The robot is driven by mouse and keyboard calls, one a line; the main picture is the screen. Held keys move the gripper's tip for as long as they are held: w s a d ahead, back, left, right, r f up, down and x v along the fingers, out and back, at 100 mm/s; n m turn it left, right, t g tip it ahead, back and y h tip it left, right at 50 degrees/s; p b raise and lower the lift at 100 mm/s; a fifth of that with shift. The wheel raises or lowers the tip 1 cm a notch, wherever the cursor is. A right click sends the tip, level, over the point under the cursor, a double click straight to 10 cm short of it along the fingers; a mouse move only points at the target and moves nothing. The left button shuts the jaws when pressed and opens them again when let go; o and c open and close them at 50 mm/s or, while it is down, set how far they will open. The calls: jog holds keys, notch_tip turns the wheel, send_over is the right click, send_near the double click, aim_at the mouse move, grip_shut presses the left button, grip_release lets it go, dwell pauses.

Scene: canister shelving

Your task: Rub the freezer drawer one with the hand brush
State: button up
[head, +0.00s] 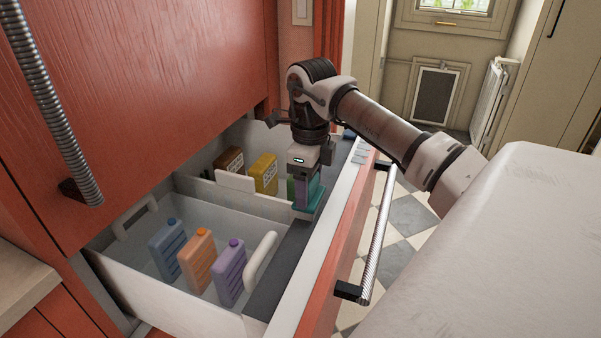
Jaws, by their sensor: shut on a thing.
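The freezer drawer (296,262) is pulled open below the red cabinet door. It has a dark grey strip along the inner front edge, a white edge and a red front with a metal bar handle. My gripper (311,180) points down over the far part of the drawer's front strip. It is shut on a small teal and purple thing, apparently the hand brush (308,201). The brush is low at the strip beside the rear compartment; whether it touches the drawer cannot be told. The gripper partly hides it.
A white bin (165,305) in the drawer holds a blue (167,252), an orange (199,260) and a purple canister (230,273). Brown (230,161) and yellow canisters (264,174) stand behind. The bar handle (377,235) sticks out over the checkered floor.

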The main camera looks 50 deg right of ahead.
jog(key=shift+s+d+f, duration=0.1)
jog(key=shift+s+d, duration=0.15)
jog(key=shift+s, duration=0.4)
jog(key=shift+w+a+r+p, duration=0.1)
jog(key=shift+w+a, duration=0.1)
jog(key=shift+w, duration=0.35)
jog(key=shift+w+a+r+p, duration=0.15)
jog(key=shift+w+a, duration=0.1)
jog(key=shift+w, duration=0.3)
jog(key=shift+w+a+p, duration=0.1)
jog(key=shift+w+a, duration=0.1)
jog(key=shift+w, duration=0.35)
jog(key=shift+w+d+f+p, duration=0.1)
jog(key=shift+w+d+p, duration=0.1)
jog(key=shift+d, duration=0.25)
jog(key=shift+w+d+f+p, duration=0.1)
jog(key=shift+w+d+p, duration=0.1)
jog(key=shift+d, duration=0.2)
jog(key=shift+s+d+f, duration=0.1)
jog(key=shift+s+d, duration=0.25)
jog(key=shift+s, duration=0.5)
jog(key=shift+s+d, duration=0.3)
jog(key=shift+s, duration=0.6)
jog(key=shift+w+a+r, duration=0.1)
jog(key=shift+w+a, duration=0.25)
jog(key=shift+w, duration=0.55)
jog(key=shift+w+a+r, duration=0.1)
jog(key=shift+w+a, duration=0.2)
jog(key=shift+w, duration=0.55)
